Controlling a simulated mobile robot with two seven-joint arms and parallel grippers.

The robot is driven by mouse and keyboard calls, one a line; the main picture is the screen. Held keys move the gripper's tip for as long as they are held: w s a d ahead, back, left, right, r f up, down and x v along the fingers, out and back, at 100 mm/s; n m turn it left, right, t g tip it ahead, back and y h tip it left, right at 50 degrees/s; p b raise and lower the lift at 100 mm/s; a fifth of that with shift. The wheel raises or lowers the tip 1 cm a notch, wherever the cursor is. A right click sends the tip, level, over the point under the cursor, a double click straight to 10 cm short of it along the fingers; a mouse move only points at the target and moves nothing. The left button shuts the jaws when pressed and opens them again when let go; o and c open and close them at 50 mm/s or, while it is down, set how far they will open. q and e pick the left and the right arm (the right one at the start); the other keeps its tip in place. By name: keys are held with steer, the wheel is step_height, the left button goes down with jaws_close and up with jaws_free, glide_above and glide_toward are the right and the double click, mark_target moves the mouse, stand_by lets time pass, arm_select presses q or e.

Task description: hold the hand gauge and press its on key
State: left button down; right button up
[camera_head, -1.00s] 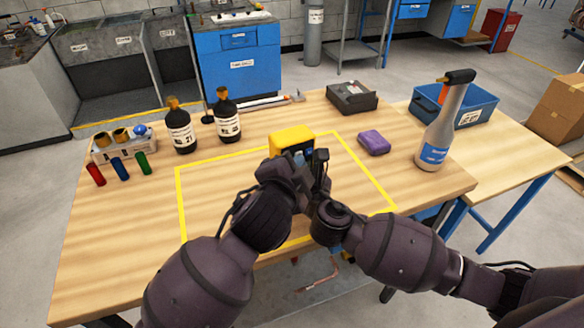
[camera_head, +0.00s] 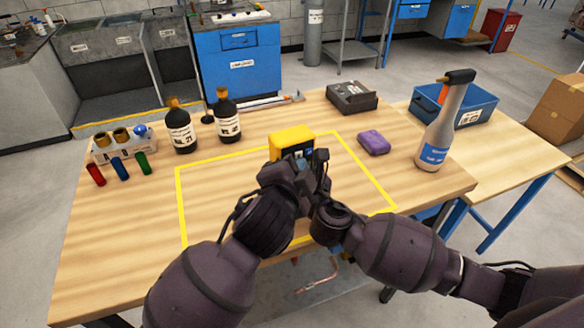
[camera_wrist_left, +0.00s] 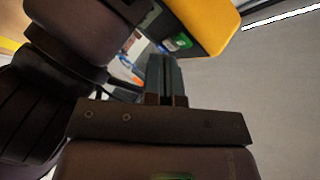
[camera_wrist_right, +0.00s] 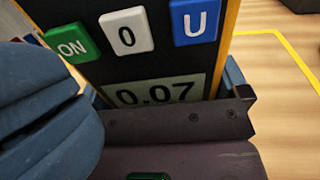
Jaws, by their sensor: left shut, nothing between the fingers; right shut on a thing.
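The hand gauge (camera_head: 292,137), yellow with a dark face, is held upright above the table. In the right wrist view, its face shows a green ON key (camera_wrist_right: 72,43), a white 0 key, a blue U key and a display (camera_wrist_right: 155,92) reading 0.07. My right gripper (camera_wrist_right: 165,85) is shut on the gauge. My left gripper (camera_wrist_left: 167,65) is shut and empty, its fingertips close to the gauge's face near the green key (camera_wrist_left: 178,43). I cannot tell whether they touch it.
A yellow outline (camera_head: 178,200) marks the table (camera_head: 110,240). Two dark bottles (camera_head: 180,130) and a rack (camera_head: 112,148) stand at the left.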

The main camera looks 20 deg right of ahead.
arm_select(q)
steer(key=shift+s+f, duration=0.1)
arm_select(e)
steer(key=shift+f, duration=0.4)
arm_select(q)
steer(key=shift+s+d, duration=0.2)
steer(key=shift+s, duration=1.25)
steer(key=shift+s+d, duration=0.2)
steer(key=shift+s, duration=1.25)
arm_select(e)
steer(key=o, duration=0.9)
arm_select(q)
steer(key=shift+w, duration=0.1)
arm_select(e)
steer(key=shift+o, duration=0.2)
steer(key=shift+r, duration=0.15)
